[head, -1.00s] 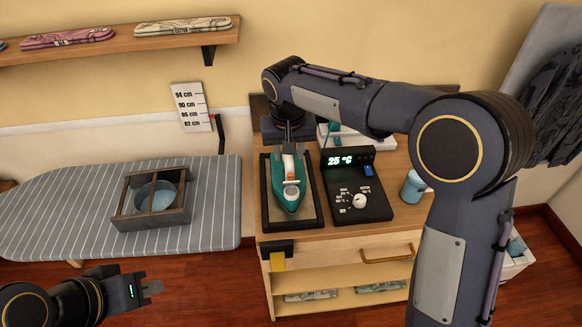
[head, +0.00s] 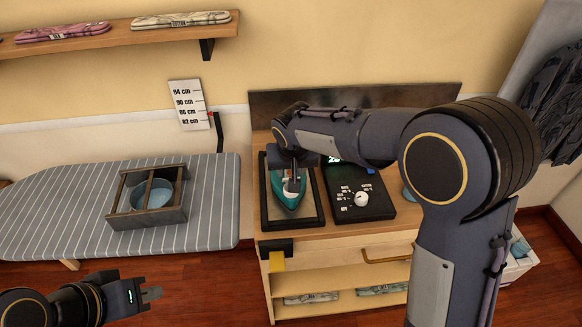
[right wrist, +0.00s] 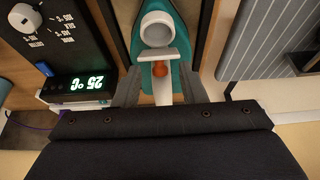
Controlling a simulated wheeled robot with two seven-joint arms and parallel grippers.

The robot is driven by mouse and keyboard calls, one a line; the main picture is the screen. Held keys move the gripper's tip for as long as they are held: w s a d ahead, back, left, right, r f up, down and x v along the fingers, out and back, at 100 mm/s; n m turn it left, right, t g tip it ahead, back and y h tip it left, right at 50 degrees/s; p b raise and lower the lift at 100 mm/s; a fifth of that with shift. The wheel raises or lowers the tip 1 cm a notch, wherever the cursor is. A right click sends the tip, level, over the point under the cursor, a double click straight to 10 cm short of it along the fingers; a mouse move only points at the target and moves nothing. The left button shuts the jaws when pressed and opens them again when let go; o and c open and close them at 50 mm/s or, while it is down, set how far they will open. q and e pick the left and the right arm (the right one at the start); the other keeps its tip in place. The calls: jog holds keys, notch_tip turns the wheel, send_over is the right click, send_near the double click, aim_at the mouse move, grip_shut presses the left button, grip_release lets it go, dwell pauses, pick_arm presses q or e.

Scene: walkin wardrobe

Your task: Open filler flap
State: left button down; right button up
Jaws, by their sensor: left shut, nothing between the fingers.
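The teal and white iron (head: 289,200) stands on a dark-framed rest on the cabinet. In the right wrist view the iron (right wrist: 178,12) shows a round white fitting (right wrist: 157,28), a white crosspiece and an orange button (right wrist: 160,69). I cannot tell which part is the filler flap. My right gripper (head: 292,186) is over the iron and hides part of it. In the right wrist view its fingers (right wrist: 160,82) are apart, one on each side of the white part; contact is unclear. My left gripper (head: 152,292) is shut and empty, low at the left, away from the iron.
A control box (head: 372,204) with a knob and display stands right of the iron. The striped ironing board (head: 70,205) at the left carries a wooden holder (head: 150,217) with a blue bowl. A blue cup beside the box is mostly hidden by my right arm.

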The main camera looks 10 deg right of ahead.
jog(key=shift+c, duration=0.2)
grip_shut()
jog(key=g+p, duration=0.1)
jog(key=p, duration=0.2)
jog(key=shift+w+r, duration=0.3)
jog(key=shift+r, duration=0.05)
jog(key=shift+w+f, duration=0.1)
jog(key=shift+f, duration=0.15)
jog(key=shift+o, duration=0.2)
grip_release()
jog(key=b+v, duration=0.1)
jog(key=v, duration=0.7)
